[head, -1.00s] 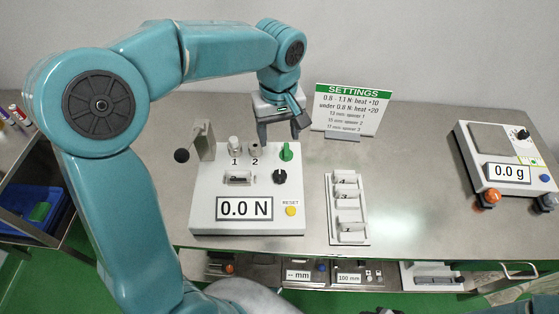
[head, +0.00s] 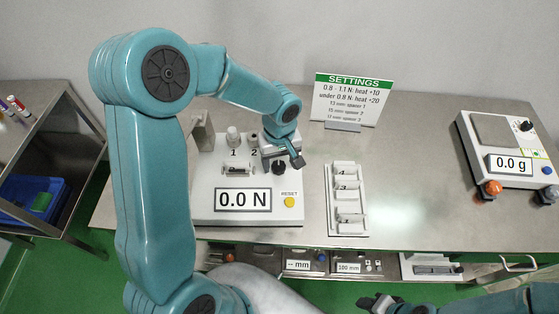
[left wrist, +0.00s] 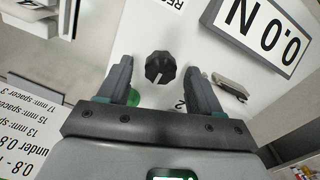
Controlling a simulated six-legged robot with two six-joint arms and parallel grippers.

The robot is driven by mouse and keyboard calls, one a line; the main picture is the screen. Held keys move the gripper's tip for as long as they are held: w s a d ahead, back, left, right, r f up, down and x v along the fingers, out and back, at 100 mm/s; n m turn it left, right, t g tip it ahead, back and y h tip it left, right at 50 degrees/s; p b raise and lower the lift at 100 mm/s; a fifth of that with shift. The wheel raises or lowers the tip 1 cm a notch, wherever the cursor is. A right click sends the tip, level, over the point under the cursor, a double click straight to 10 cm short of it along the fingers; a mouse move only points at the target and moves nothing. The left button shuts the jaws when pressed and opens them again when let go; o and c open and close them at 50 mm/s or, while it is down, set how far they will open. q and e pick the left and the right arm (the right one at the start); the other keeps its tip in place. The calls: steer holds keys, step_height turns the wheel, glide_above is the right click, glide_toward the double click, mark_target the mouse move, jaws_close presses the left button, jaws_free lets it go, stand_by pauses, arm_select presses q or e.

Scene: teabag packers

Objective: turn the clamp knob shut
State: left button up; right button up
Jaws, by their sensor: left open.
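The white tester (head: 245,218) reads 0.0 N. Its black knob (head: 278,168) has a pale pointer line and shows between the fingers in the left wrist view (left wrist: 160,67). No readable label tells which is the clamp knob. My left gripper (head: 283,160) is open over the tester, its fingers (left wrist: 158,64) on either side of the black knob in the picture; I cannot tell if they touch it. My right gripper (head: 380,302) is low at the bottom edge, its jaws unclear.
A grey bracket (head: 202,130) rises at the tester's back left. A spacer tray (head: 347,228) lies to the right, a settings sign (head: 347,98) behind. The table between tray and scale (head: 507,163) is clear.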

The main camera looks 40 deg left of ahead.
arm_select(q)
steer(key=shift+f, duration=0.35)
steer(key=shift+s+f, duration=0.1)
steer(key=shift+s, duration=0.1)
steer(key=shift+w, duration=0.15)
steer(key=shift+c, duration=0.4)
steer(key=c, duration=1)
